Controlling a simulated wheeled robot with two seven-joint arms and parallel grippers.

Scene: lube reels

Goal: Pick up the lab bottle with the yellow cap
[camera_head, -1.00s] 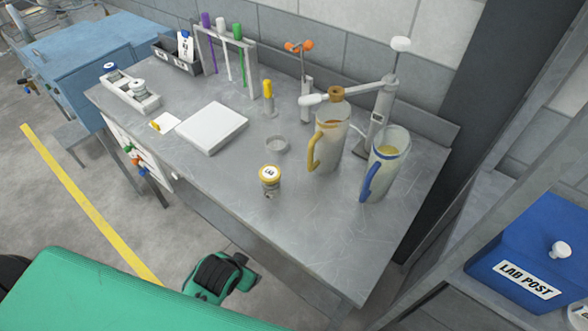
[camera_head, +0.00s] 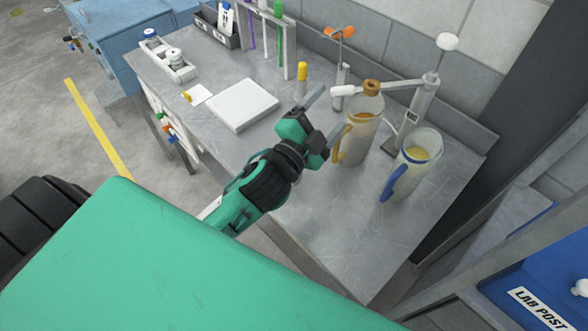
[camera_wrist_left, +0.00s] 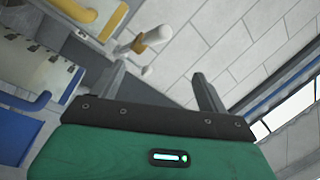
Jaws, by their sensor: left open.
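My left gripper (camera_head: 326,116) is open and empty over the middle of the metal bench, left of the amber jug (camera_head: 362,135). In the left wrist view its two fingers (camera_wrist_left: 158,82) are apart with nothing between them. My right gripper is not in view.
A blue-handled jug (camera_head: 412,165) stands right of the amber one. A clamp stand (camera_head: 418,105) rises behind them. A white pad (camera_head: 242,104), a slim yellow-topped item (camera_head: 302,78) and a tube rack (camera_head: 290,50) are further back. The bench's front right is clear.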

